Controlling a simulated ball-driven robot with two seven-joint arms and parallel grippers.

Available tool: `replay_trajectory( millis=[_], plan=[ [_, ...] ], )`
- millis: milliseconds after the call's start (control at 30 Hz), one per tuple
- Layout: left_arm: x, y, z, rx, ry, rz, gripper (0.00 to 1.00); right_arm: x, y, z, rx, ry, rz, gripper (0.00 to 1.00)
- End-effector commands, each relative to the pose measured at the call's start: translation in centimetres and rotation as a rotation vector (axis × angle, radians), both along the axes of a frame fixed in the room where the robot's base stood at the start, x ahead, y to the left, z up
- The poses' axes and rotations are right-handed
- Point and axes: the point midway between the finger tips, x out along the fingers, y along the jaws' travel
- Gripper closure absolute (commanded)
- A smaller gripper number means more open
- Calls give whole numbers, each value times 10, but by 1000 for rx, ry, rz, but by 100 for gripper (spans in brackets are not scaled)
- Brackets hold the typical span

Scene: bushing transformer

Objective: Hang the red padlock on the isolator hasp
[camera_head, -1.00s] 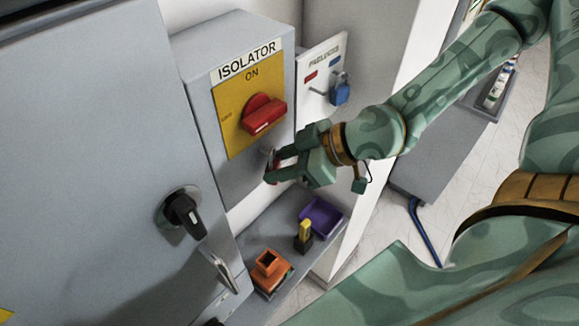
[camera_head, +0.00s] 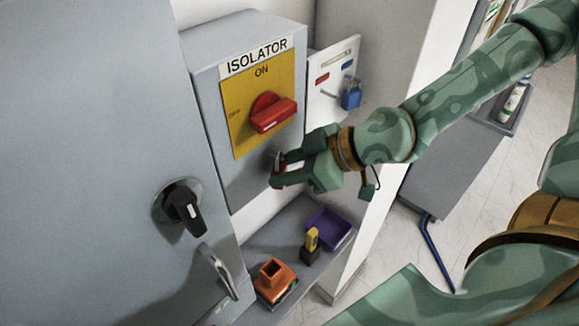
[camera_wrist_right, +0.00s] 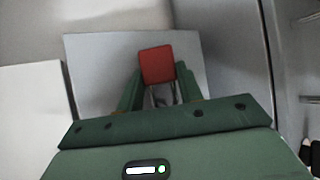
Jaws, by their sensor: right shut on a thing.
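The isolator box (camera_head: 245,182) has a yellow panel with a red rotary handle (camera_head: 273,113) beside the ON label. A small metal hasp (camera_head: 276,157) shows below the panel, partly hidden by my fingers. My right gripper (camera_head: 281,170) is in front of the box's lower right part, shut on the red padlock (camera_head: 277,179). Only a little red shows there in the head view. I cannot tell whether the shackle touches the hasp. My left gripper is out of view.
A white padlock board (camera_head: 331,75) with a blue padlock (camera_head: 351,95) is right of the box. Below, a shelf holds an orange holder (camera_head: 273,280), a yellow-topped item (camera_head: 311,243) and a purple tray (camera_head: 331,228). A black cabinet handle (camera_head: 184,210) juts out at left.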

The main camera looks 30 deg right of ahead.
Motion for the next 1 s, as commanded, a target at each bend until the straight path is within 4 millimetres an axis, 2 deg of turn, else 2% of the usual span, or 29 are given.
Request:
replay_trajectory(
  millis=[133,167,233,1000],
  plan=[
    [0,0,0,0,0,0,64,1,0,-1,-1,0,-2,89],
    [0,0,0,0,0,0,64,1,0,-1,-1,0,-2,58],
    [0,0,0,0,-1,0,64,1,-1,-1,-1,0,-2,39],
    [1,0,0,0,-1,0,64,4,-2,2,-4,-14,-6,39]
  ],
)
